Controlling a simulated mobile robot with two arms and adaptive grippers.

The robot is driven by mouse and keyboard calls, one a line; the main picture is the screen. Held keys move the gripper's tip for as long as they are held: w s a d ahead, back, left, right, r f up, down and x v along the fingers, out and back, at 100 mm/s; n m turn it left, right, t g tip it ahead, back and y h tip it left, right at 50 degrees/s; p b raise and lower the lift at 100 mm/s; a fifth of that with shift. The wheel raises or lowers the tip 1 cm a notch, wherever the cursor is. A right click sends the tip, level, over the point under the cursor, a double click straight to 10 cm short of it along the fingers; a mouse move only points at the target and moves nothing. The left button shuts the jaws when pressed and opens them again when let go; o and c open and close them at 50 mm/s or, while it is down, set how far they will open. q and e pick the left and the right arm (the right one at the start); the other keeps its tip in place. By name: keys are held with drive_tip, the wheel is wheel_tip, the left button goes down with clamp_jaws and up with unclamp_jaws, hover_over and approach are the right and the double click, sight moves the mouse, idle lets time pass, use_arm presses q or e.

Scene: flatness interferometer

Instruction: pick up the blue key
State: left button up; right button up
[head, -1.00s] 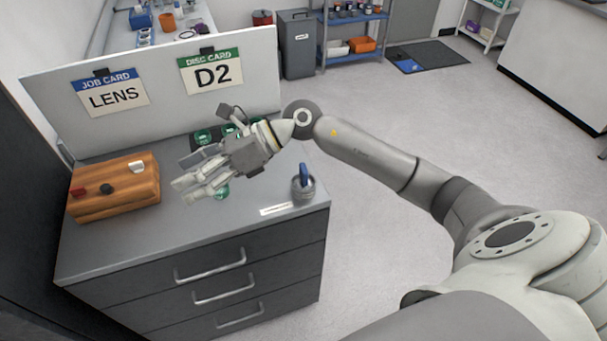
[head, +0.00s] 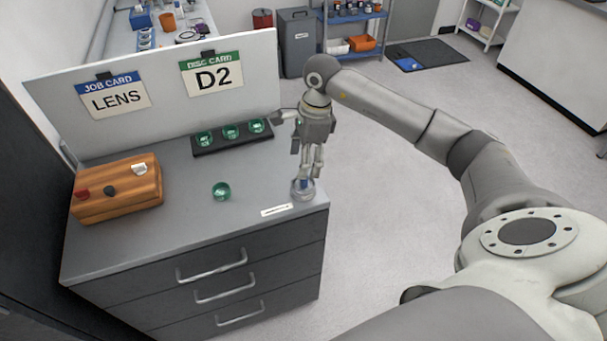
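The blue key (head: 303,184) stands in a small clear round holder (head: 303,195) at the right front corner of the grey cabinet top. Only a little of its blue shows below my fingers. My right gripper (head: 311,174) points down directly over the key, its fingertips at or just above the key's upper part. I cannot tell whether the fingers touch it or have closed on it. My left gripper is not in view.
A white label strip (head: 277,210) lies left of the holder. A loose green disc (head: 221,191) lies mid-top. A black rack (head: 232,137) holds three green discs. A wooden box (head: 117,190) with knobs is at left. A white board (head: 160,95) with cards stands behind.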

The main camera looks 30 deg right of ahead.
sight(303, 181)
drive_tip(key=f+p, duration=0.2)
drive_tip(key=f, duration=0.1)
drive_tip(key=f+p, duration=0.1)
drive_tip(key=shift+w+f, duration=0.35)
drive_tip(key=shift+f, duration=0.35)
drive_tip(key=shift+c, duration=0.5)
drive_tip(key=c, duration=1)
drive_tip(key=shift+r, duration=0.1)
